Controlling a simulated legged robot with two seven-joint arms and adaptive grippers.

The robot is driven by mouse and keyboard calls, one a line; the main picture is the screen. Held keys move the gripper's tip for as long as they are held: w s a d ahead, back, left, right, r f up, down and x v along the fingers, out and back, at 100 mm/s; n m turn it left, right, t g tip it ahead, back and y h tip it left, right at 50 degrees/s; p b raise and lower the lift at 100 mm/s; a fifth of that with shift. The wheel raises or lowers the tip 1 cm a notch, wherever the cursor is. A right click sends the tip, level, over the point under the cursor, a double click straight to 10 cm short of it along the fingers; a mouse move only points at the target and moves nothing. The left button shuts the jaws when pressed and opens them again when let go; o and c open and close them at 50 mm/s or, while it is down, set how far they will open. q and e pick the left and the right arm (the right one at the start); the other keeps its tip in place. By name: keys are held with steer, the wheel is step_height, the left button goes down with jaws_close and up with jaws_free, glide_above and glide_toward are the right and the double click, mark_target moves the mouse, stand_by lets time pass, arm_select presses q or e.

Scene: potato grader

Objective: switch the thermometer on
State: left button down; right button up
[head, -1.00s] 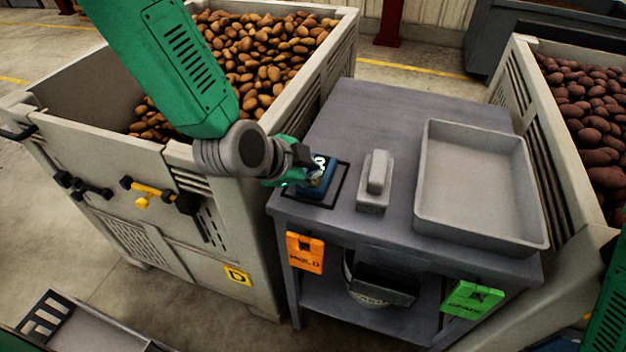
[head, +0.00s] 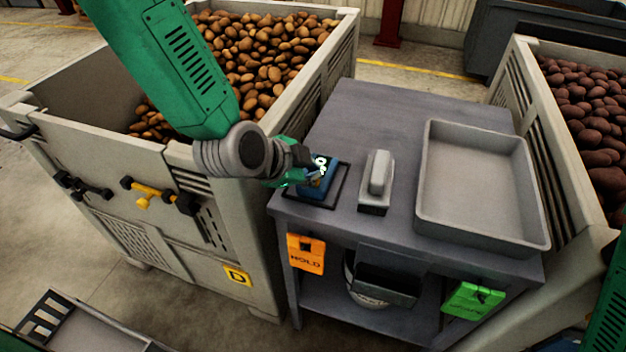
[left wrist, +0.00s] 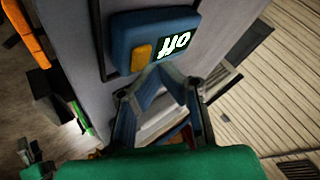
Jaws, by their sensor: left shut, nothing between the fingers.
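The thermometer (head: 322,184) is a blue box on a dark-edged mat at the left side of the grey table (head: 350,130). In the left wrist view the thermometer (left wrist: 156,30) has a yellow button (left wrist: 142,57) and a lit display (left wrist: 173,49) reading "off". My left gripper (head: 312,172) is at the thermometer in the head view, partly covering it. In the left wrist view its fingers (left wrist: 160,78) are shut and empty, with the tips close to the thermometer's edge near the button. I cannot tell whether they touch it. My right gripper is not in view.
A grey block with a handle (head: 376,182) and an empty grey tray (head: 477,235) stand on the table. Orange (head: 306,253) and green (head: 473,299) tags hang at its front. Potato crates stand left (head: 240,215) and right (head: 545,130).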

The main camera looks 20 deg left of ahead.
arm_select(q)
steer(key=shift+f, duration=0.45)
stand_by(0.3)
steer(key=shift+r+p, duration=0.5)
steer(key=shift+r, duration=0.1)
step_height(320, 180, up, 6)
steer(key=p, duration=0.5)
steer(key=shift+p, duration=0.3)
